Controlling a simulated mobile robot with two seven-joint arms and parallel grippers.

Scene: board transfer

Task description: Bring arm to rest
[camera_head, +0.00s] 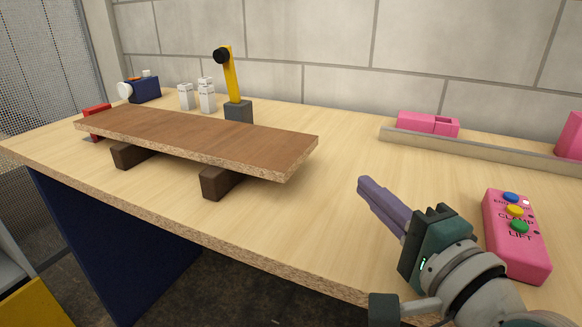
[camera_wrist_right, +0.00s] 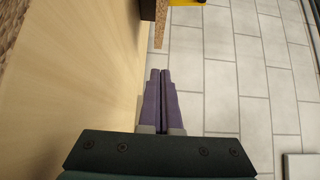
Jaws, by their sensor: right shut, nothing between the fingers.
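My right gripper (camera_head: 366,186) is above the front edge of the table, right of the board, with its purple fingers together and nothing between them. In the right wrist view its fingers (camera_wrist_right: 160,75) point forward past the table edge, with tiled floor below on the right. My left gripper is not in view. The brown board (camera_head: 200,138) lies across two dark wooden blocks (camera_head: 218,182) on the table, apart from my right gripper.
A pink button box (camera_head: 516,236) stands right of my right gripper. Pink parts (camera_head: 428,123) sit by a rail at the back right. A yellow post (camera_head: 232,77), white bottles (camera_head: 206,96) and a blue device (camera_head: 145,90) stand behind the board. The table (camera_head: 340,160) is clear between board and rail.

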